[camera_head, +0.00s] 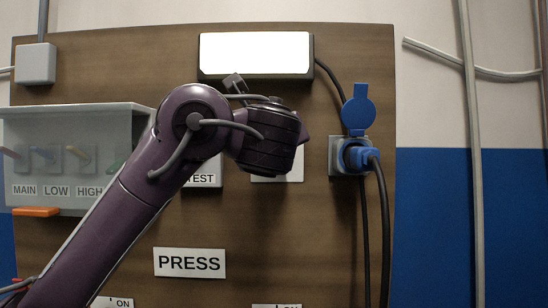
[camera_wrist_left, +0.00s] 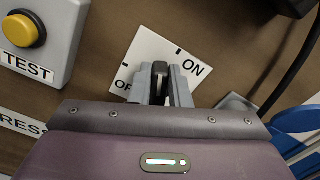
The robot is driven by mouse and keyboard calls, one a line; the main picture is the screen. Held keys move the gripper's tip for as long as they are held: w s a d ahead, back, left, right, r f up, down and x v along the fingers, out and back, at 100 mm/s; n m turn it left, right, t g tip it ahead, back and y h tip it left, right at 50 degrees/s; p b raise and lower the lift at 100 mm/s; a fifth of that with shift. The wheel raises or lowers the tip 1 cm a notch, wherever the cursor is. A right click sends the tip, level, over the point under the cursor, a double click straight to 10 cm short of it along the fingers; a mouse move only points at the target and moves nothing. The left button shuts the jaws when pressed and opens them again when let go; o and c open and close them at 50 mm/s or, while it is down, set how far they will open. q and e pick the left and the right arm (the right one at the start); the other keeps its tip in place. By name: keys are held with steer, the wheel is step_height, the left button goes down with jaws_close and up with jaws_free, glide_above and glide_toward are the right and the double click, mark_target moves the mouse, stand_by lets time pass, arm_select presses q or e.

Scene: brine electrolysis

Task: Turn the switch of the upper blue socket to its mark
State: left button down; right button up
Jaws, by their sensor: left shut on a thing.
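The upper blue socket (camera_head: 357,154) is on the right of the brown board, its round lid up and a blue plug in it. Left of it, a white ON/OFF plate (camera_head: 285,178) is mostly hidden behind my left wrist. In the left wrist view the tilted plate (camera_wrist_left: 137,54) carries a black switch knob (camera_wrist_left: 160,74). My left gripper (camera_wrist_left: 161,82) is shut on this knob, one grey finger on each side. The knob's end lies between the short marks by ON and OFF. In the head view my left fingers are hidden. My right gripper is not in view.
A TEST box with a yellow button (camera_wrist_left: 21,31) is left of the switch. A lit white panel (camera_head: 256,55) is above my wrist. Black cables (camera_head: 382,230) hang at the right. A clear-covered box with MAIN, LOW and HIGH labels (camera_head: 60,190) is at left.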

arm_select(q)
steer(key=shift+a+f+n+b, duration=0.25)
steer(key=shift+f+n+b, duration=0.2)
steer(key=shift+n+b, duration=1.3)
steer(key=shift+a+f+n+b, duration=0.35)
steer(key=shift+n+b, duration=0.7)
steer(key=shift+n, duration=1.4)
steer(key=shift+a+f+n+b, duration=0.15)
steer(key=shift+f+n+b, duration=0.35)
steer(key=shift+n+b, duration=1.25)
steer(key=shift+n+p, duration=0.3)
steer(key=shift+n, duration=0.25)
steer(key=c, duration=1.4)
jaws_free()
steer(key=shift+o, duration=0.2)
